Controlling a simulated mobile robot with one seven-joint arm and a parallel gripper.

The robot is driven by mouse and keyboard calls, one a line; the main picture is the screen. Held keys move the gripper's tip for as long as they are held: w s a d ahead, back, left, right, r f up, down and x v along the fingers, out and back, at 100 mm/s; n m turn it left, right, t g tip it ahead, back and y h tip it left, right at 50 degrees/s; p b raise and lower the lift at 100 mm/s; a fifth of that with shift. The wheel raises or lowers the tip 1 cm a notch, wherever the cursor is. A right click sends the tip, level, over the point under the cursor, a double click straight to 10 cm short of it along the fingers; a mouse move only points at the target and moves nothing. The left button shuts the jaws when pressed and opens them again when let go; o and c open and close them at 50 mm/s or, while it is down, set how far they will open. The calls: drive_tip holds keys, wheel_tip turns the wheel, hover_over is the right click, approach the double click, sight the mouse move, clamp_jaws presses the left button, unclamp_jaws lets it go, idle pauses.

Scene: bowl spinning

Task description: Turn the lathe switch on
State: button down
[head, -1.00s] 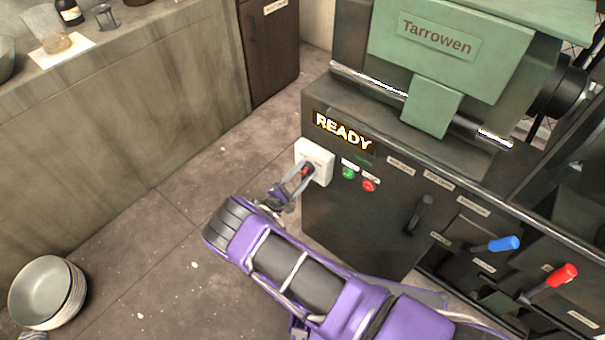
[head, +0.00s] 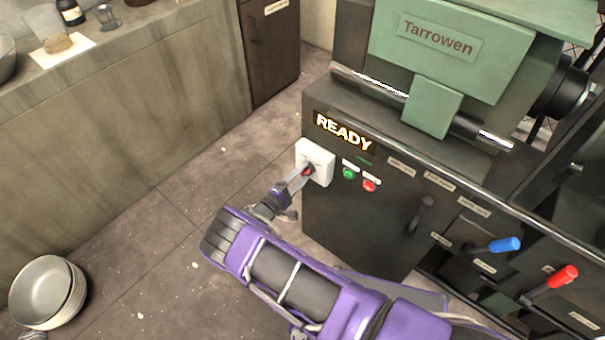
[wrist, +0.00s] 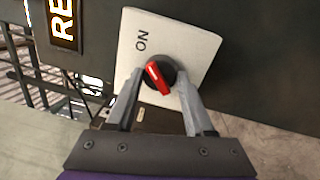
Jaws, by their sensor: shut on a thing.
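The lathe switch is a red rotary knob (wrist: 158,76) on a dark round base, set in a white plate (wrist: 190,35) marked "ON". In the head view the white plate (head: 316,160) is on the dark front of the lathe cabinet, below a lit "READY" sign (head: 343,131). My gripper (wrist: 158,92) has its two fingers on either side of the knob and is shut on it. In the head view my gripper (head: 303,174) partly covers the knob.
A green button (head: 349,173) and a red button (head: 369,185) sit right of the plate. A black lever (head: 420,213), a blue-handled lever (head: 504,244) and a red-handled lever (head: 562,276) are farther right. Stacked bowls (head: 47,291) stand on the otherwise open floor at left.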

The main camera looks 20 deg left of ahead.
drive_tip(key=shift+c, duration=1.4)
unclamp_jaws()
drive_tip(key=v, duration=1.7)
drive_tip(key=shift+s, duration=0.2)
